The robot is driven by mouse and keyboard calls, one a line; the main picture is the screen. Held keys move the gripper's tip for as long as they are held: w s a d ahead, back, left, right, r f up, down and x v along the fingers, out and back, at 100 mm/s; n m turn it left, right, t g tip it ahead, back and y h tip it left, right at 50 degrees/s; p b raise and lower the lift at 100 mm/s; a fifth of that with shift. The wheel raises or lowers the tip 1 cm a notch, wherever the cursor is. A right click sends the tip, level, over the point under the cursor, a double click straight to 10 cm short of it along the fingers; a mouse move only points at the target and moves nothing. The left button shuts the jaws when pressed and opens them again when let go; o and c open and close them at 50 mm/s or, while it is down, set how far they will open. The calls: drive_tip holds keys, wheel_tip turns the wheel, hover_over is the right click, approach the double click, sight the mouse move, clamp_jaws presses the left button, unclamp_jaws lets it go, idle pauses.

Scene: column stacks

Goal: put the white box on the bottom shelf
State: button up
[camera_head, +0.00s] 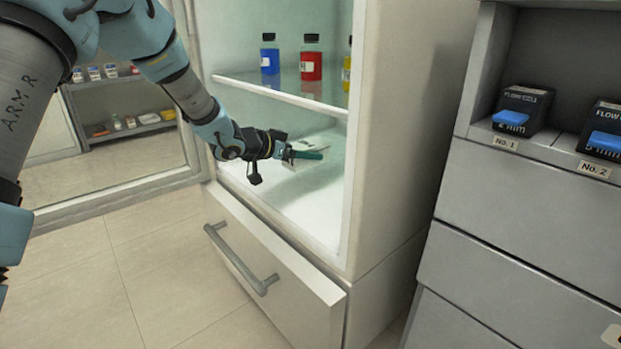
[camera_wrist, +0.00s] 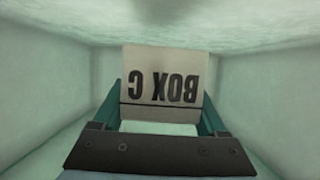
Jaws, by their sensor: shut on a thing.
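The white box (camera_wrist: 165,68) shows in the wrist view with upside-down black lettering reading "BOX C". My gripper (camera_wrist: 165,100) is shut on it, with one teal finger at each side. In the head view my gripper (camera_head: 306,154) reaches into the lower compartment of the open white cabinet, under the middle shelf (camera_head: 280,95). The box is hard to make out there, pale against the pale interior. The bottom shelf (camera_head: 285,205) is the bright compartment floor below my gripper. I cannot tell whether the box touches it.
Blue (camera_head: 270,56), red (camera_head: 311,62) and yellow bottles stand on the middle shelf. The glass door (camera_head: 115,187) is open at left. A drawer (camera_head: 270,275) with a bar handle sits below the compartment. A grey unit holding dark boxes stands at right. The compartment floor's front looks clear.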

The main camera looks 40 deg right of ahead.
sight(305, 183)
drive_tip(key=shift+f+b, duration=1.2)
drive_tip(key=shift+f, duration=1.55)
drive_tip(key=shift+f, duration=0.1)
drive_tip(key=o, duration=1.6)
drive_tip(key=shift+f, duration=0.1)
